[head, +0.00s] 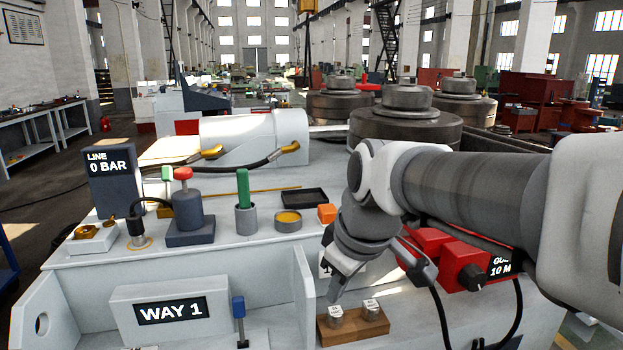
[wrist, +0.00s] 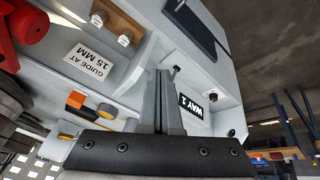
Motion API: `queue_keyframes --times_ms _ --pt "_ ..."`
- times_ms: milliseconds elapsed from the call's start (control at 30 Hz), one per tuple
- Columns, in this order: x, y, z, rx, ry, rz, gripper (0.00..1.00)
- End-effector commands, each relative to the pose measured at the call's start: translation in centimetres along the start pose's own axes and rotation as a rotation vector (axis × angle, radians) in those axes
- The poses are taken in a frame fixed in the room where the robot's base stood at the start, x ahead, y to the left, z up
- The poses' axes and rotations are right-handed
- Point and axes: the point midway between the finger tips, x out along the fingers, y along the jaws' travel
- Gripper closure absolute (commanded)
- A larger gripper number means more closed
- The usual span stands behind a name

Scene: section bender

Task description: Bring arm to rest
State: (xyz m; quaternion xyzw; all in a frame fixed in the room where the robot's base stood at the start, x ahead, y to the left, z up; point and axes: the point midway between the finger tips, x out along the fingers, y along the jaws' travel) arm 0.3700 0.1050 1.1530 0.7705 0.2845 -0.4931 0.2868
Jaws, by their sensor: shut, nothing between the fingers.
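My gripper (head: 336,290) hangs at the end of my arm on the right side of the head view, pointing down over the front of the grey machine bench. It is just above and left of a wooden block (head: 325,338) that holds two small metal pieces. In the wrist view the two grey fingers of my gripper (wrist: 162,75) lie together with nothing between them. The wooden block also shows at the top left of the wrist view (wrist: 124,17). My forearm hides part of the machine behind it.
The WAY 1 box (head: 129,306) and a blue-topped lever (head: 239,308) stand at the front. Behind are a red-knobbed valve (head: 187,205), a green-handled tool (head: 243,190), a black tray (head: 303,197) and an orange block (head: 327,213). Red boxes (head: 463,262) with cables stand right of my gripper.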

Motion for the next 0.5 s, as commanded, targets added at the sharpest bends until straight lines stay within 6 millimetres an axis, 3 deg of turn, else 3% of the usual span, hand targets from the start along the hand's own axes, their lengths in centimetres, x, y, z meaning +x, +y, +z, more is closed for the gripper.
queue_keyframes --times_ms 33,200,400,500 --pt "-1.8 0.1 1.5 0.077 -0.002 0.031 1.00" --pt "-5.0 -0.1 6.9 0.369 0.003 0.116 1.00" --pt "-7.0 -1.0 12.0 0.657 0.034 0.178 1.00" --pt "-7.2 -1.4 13.5 0.746 0.047 0.192 1.00"
